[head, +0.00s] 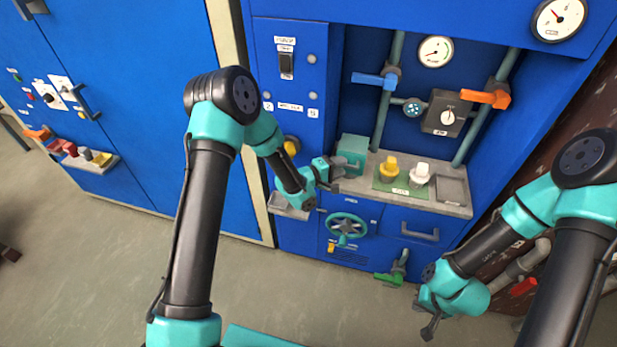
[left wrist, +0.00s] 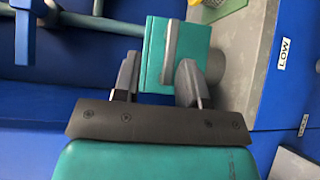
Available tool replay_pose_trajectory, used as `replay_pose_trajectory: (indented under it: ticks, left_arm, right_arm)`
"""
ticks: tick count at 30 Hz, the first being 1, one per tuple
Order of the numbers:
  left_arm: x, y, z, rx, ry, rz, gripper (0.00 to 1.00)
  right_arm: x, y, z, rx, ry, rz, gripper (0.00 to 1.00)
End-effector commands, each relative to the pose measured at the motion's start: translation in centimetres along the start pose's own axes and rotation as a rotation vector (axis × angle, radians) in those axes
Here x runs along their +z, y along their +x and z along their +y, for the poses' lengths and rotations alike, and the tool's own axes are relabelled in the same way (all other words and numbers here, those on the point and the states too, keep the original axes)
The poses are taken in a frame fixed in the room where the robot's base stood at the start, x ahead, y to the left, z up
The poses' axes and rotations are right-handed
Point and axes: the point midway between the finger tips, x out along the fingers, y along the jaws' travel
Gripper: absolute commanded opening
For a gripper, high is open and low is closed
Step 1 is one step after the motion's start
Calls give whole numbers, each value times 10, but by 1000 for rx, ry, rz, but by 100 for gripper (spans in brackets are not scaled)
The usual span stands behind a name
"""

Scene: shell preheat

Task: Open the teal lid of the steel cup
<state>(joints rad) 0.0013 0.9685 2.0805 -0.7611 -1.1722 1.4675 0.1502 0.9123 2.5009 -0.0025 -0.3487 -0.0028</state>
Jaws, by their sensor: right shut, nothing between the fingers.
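The teal lid (head: 352,148) sits at the left end of the grey counter in the head view. In the left wrist view the lid (left wrist: 152,60) is a teal square block with a grey bar handle (left wrist: 170,40). A grey round part of the steel cup (left wrist: 216,66) shows beside it; most of the cup is hidden. My left gripper (head: 337,174) is at the lid's front. Its fingers (left wrist: 155,82) are apart, close to the lid's face, with nothing visibly clamped; contact cannot be told. My right gripper (head: 431,328) is shut and empty, low at the right.
A blue-handled valve (head: 375,80) is on the pipe above. A teal handwheel (head: 346,227) is below the counter. Open floor lies in front.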

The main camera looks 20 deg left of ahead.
Motion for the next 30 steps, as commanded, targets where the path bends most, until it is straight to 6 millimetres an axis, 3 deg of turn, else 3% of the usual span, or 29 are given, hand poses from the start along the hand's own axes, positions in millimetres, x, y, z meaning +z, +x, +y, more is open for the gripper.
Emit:
replay_pose_trajectory:
  ticks: [18, 24, 30]
  left_arm:
    - [-1, -116, 0, 1, -1, 3, 38]
    - [0, -132, 0, 1, 0, 1, 38]
    - [0, -133, 0, 1, 0, 0, 38]
  right_arm:
    - [0, 0, 0, 0, 0, 0, 0]
    - [0, 0, 0, 0, 0, 0, 0]
    - [0, 0, 0, 0, 0, 0, 0]
